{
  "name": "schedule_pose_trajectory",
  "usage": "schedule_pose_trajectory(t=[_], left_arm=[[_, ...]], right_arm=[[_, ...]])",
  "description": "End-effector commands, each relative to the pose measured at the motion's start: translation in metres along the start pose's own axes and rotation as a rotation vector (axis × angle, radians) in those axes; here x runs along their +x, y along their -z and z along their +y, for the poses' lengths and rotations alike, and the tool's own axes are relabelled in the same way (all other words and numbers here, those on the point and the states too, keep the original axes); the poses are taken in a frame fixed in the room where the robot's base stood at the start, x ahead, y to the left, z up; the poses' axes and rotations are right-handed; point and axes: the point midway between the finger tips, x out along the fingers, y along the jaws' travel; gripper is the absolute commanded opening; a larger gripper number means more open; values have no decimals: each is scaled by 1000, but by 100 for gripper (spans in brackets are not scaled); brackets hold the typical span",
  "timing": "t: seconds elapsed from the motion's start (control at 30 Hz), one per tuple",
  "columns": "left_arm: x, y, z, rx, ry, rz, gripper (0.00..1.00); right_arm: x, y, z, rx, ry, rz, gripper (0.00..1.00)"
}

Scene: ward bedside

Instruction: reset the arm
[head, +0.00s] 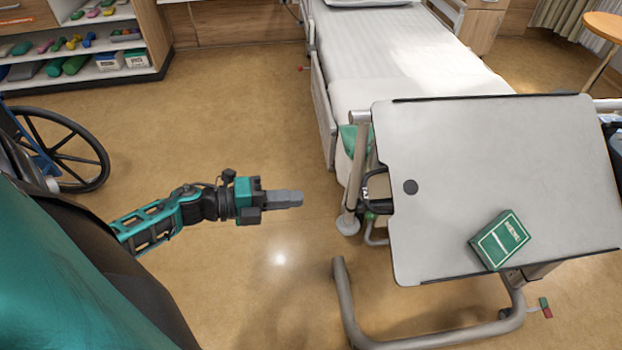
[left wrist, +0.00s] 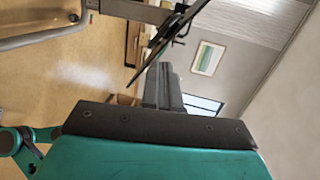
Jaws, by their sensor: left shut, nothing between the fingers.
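My left arm comes in from the left in the head view. Its gripper (head: 290,198) is held out over the open floor, left of the overbed table (head: 440,150). The fingers are together with nothing between them, and the gripper touches nothing. In the left wrist view the shut grey fingers (left wrist: 163,88) point up the picture, toward the edge of a dark thin panel. My right gripper is not in view.
A green box (head: 500,240) lies on the overbed table near its front edge. A bed (head: 400,50) stands behind the table. A wheelchair wheel (head: 65,150) and a shelf unit (head: 160,40) are at the left. The floor (head: 240,120) between is clear.

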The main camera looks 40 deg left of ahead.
Motion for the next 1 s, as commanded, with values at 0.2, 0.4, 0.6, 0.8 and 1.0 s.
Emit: schedule_pose_trajectory(t=[0.2,0.4,0.6,0.8,1.0], left_arm=[[-10,0,0,0,1,0,0],[-10,0,0,0,1,0,0],[-10,0,0,0,1,0,0],[-6,2,-1,-40,16,-28,0],[12,15,0,-421,118,-263,0]], right_arm=[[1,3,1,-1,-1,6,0],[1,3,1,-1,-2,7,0],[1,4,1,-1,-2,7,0],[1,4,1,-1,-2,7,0],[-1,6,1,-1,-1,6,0]])
